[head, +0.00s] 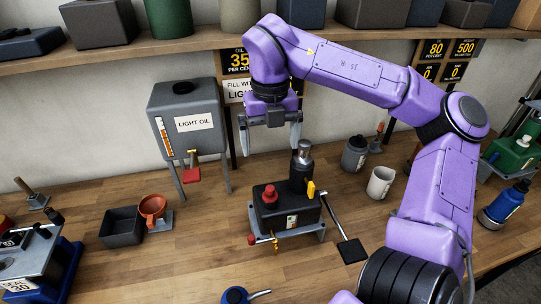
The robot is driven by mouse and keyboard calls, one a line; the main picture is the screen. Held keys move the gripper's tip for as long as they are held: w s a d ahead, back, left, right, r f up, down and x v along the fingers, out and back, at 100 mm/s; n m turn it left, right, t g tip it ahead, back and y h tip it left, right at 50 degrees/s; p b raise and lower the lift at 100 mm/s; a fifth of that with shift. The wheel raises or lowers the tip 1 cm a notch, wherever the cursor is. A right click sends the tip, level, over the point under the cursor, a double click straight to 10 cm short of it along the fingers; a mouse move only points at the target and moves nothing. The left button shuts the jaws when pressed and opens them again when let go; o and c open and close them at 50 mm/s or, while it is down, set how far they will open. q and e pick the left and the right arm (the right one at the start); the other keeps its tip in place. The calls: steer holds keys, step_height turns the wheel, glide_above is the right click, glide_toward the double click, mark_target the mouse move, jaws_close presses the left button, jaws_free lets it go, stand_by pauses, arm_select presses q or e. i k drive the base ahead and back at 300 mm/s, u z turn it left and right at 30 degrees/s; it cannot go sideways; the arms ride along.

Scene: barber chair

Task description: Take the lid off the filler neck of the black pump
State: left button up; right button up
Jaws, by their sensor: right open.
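The black pump (285,215) stands on a grey stand at the middle of the wooden bench. Its dark filler neck (299,178) rises from the back right of the body. A dark grey lid (303,149) sits upright on top of the neck. My right gripper (269,148) points down, open and empty, just behind and left of the lid in the picture. Its right finger shows close beside the lid's top; I cannot tell whether they touch. My left gripper is not in view.
A light oil tank (182,110) on legs stands to the left. A dark tray (121,228) and an orange funnel cup (152,206) sit below it. A dark jar (354,155) and a white cup (380,183) stand right. A shelf (200,39) runs above.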

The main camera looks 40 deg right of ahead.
mark_target(269, 196)
steer(key=k, duration=1.5)
